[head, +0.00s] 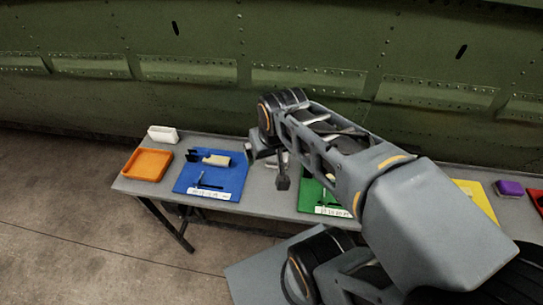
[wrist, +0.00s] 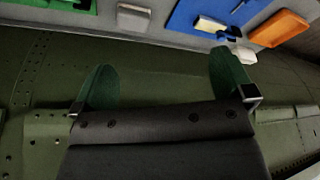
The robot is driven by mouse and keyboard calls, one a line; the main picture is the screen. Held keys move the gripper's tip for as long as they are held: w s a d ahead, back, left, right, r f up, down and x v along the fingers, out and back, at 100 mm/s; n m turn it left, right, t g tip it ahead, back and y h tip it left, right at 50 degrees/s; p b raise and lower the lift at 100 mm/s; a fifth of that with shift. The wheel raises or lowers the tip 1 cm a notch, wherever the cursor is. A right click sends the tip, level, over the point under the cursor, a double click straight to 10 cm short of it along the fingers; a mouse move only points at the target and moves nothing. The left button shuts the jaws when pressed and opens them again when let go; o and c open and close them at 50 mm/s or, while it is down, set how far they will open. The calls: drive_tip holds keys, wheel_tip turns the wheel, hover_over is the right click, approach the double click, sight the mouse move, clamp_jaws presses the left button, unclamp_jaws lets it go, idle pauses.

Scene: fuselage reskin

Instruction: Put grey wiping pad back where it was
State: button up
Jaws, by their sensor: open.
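A light grey block, which looks like the grey wiping pad (wrist: 132,17), lies on the grey table between the green and blue mats in the wrist view. In the head view that spot is mostly hidden behind my gripper. My gripper (wrist: 166,82) is open, with its two green-lined fingers wide apart and nothing between them. It hangs above the table, and the pad is beyond the fingertips, apart from them. In the head view one dark finger shows between the blue and green mats.
The table (head: 252,198) holds a blue mat (head: 228,190) with tools, a green mat (head: 308,198), a yellow mat (head: 478,198), an orange tray (head: 147,165), a white box (head: 163,134) and a purple block (head: 509,188). The green riveted fuselage wall (head: 200,105) rises behind it.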

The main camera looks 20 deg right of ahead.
drive_tip(key=shift+s+a+n+t, duration=0.15)
drive_tip(key=shift+s+n, duration=0.05)
drive_tip(key=shift+s, duration=0.35)
drive_tip(key=shift+s+a+n+t, duration=0.15)
drive_tip(key=shift+s+n, duration=0.05)
drive_tip(key=shift+s, duration=0.35)
drive_tip(key=shift+r, duration=0.1)
idle(0.5)
